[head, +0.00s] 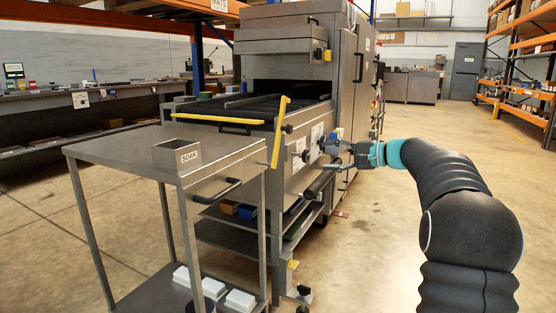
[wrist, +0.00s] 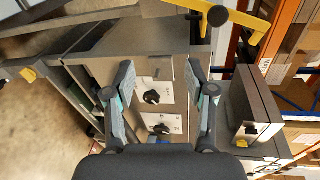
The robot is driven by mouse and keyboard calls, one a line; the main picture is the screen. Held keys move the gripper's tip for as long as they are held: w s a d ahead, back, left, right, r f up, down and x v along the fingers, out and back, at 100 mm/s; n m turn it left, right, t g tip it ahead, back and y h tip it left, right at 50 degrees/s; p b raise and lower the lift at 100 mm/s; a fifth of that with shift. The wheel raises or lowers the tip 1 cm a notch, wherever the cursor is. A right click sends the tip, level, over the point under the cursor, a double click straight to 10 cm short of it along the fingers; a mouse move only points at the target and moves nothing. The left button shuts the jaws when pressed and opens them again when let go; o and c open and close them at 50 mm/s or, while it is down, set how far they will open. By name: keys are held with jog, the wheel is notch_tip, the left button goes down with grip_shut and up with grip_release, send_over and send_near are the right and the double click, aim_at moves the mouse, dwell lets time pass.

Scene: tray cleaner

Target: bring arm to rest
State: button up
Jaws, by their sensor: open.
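My gripper (wrist: 160,98) is open and empty in the wrist view, its two fingers wide apart. Between and beyond the fingers is a grey machine panel with two black knobs (wrist: 152,97) on white plates. In the head view my arm reaches in from the right, and my gripper (head: 338,158) is in front of the side of the grey tray cleaner (head: 300,165). I cannot tell from the head view how far the fingertips are from the panel, but the wrist view shows a gap.
A metal cart (head: 120,150) with a box marked SOAK (head: 178,157) stands at the left front. A yellow lever (head: 279,132) sticks up at the machine's near corner. Orange shelving (head: 537,85) stands at the right. The floor behind my arm is open.

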jog(key=s+f+g+h, duration=0.2)
jog(key=s+f+h, duration=0.3)
jog(key=f, duration=0.6)
jog(key=s+a+f+n+g+h+p, duration=0.1)
jog(key=s+f+g+h+p, duration=0.15)
jog(key=s, duration=0.95)
jog(key=s+a+f+n+h+p, duration=0.15)
jog(key=s+n+h+p, duration=0.3)
jog(key=s, duration=1.75)
jog(key=s+a+r+n+t+h+p, duration=0.1)
jog(key=s+a+r+n+p, duration=0.1)
jog(key=s+r, duration=0.3)
jog(key=shift+s+a+n, duration=0.35)
jog(key=shift+s, duration=0.3)
